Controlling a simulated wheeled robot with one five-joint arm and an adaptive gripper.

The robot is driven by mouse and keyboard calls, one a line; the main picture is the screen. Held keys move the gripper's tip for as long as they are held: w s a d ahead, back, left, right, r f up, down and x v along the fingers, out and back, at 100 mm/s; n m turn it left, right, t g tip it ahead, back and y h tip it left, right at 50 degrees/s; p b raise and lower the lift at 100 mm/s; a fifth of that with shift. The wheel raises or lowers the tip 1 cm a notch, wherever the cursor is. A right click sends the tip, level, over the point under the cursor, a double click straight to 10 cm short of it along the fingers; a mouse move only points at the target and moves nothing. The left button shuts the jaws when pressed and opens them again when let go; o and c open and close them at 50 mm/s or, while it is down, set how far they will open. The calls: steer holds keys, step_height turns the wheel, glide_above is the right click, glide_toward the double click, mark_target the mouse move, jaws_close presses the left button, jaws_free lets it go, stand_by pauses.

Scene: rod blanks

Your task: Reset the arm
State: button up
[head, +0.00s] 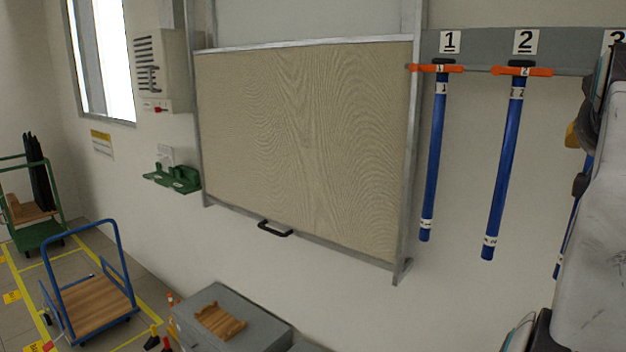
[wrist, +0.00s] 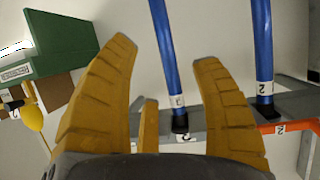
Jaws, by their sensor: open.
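My gripper (wrist: 165,52) is open in the wrist view, its yellow ribbed fingers spread wide with nothing held. A blue rod (wrist: 166,45) shows in the gap between the fingers, touching neither in the picture; its depth is unclear. A second blue rod (wrist: 262,45) is to the right of the right finger. In the head view, my arm fills the right edge and the gripper is mostly hidden. Blue rod 1 (head: 433,160) and blue rod 2 (head: 503,170) hang upright from orange holders under number plates. A third rod is largely hidden behind my arm.
A grey-framed board (head: 305,140) with a black handle (head: 275,229) is on the wall left of the rods. A grey case (head: 262,335) with a wooden cradle (head: 220,320) stands below. A blue trolley (head: 90,300) is on the floor at left. A green object (wrist: 62,42) is left in the wrist view.

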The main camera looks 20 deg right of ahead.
steer(key=s+a+f+g+y, duration=0.1)
steer(key=a+f+y, duration=0.2)
steer(key=f, duration=0.9)
steer(key=a+f+g+y, duration=0.2)
steer(key=a+f+y, duration=0.1)
steer(key=f, duration=0.9)
steer(key=a+f+n+y+b, duration=0.1)
steer(key=a+f+n, duration=0.3)
steer(key=a, duration=0.7)
steer(key=s+a+f+n+t+y+b, duration=0.1)
steer(key=a+f+n+y, duration=0.2)
steer(key=a+f, duration=0.4)
steer(key=s+a+f+n+y+b, duration=0.1)
steer(key=a+f+n, duration=0.4)
steer(key=a, duration=1)
steer(key=shift+s+a+f+y+b, duration=0.2)
steer(key=shift+a+f+y+b, duration=0.1)
steer(key=shift+f+y+b, duration=0.25)
steer(key=shift+f, duration=0.1)
